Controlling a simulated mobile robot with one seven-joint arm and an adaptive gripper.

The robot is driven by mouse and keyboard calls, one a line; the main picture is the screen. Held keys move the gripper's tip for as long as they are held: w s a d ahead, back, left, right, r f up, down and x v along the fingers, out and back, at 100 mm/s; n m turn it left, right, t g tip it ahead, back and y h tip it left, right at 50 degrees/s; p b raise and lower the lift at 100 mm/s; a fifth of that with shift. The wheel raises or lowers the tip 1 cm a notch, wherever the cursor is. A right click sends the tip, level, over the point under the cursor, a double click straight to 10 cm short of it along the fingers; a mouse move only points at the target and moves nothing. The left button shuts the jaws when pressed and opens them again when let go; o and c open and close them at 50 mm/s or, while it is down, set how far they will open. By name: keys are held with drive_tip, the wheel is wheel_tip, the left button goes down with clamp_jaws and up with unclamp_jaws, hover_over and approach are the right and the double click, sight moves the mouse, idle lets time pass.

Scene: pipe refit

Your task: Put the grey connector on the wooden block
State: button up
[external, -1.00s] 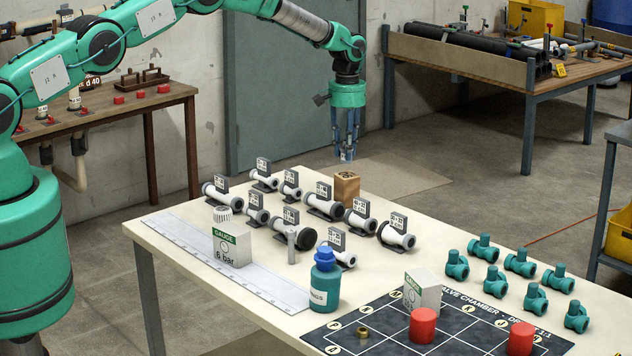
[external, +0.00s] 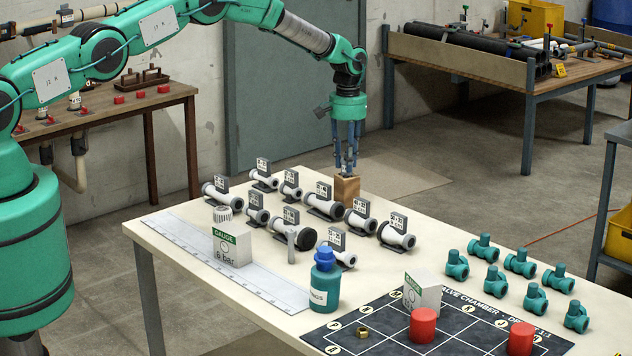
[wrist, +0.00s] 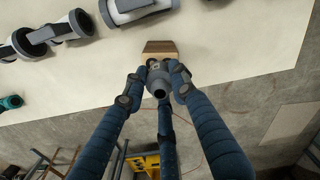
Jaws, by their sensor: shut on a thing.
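The grey connector (wrist: 160,86) is a small round grey piece with an open end, held between my fingertips in the wrist view. My gripper (wrist: 157,80) has three blue fingers and is shut on it. In the external view my gripper (external: 347,168) points down just over the wooden block (external: 346,190), and the fingers mostly hide the connector. The block stands upright near the far edge of the table. Its edge also shows behind the connector in the wrist view (wrist: 160,47). I cannot tell whether the connector touches the block's top.
White pipe pieces with dark ends and tags, such as one (external: 397,234), stand close to the block on the cream table (external: 190,240). Teal valves (external: 535,299), a teal bottle (external: 325,288) and red cylinders (external: 423,325) are farther right. Beyond the block is the table's edge.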

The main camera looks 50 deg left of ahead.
drive_tip(key=shift+f, duration=0.2)
drive_tip(key=o, duration=1.1)
drive_tip(key=shift+o, duration=0.2)
drive_tip(key=shift+r, duration=0.2)
wheel_tip(320, 180, up, 12)
drive_tip(key=b, duration=0.1)
drive_tip(key=shift+w, duration=0.1)
idle(0.4)
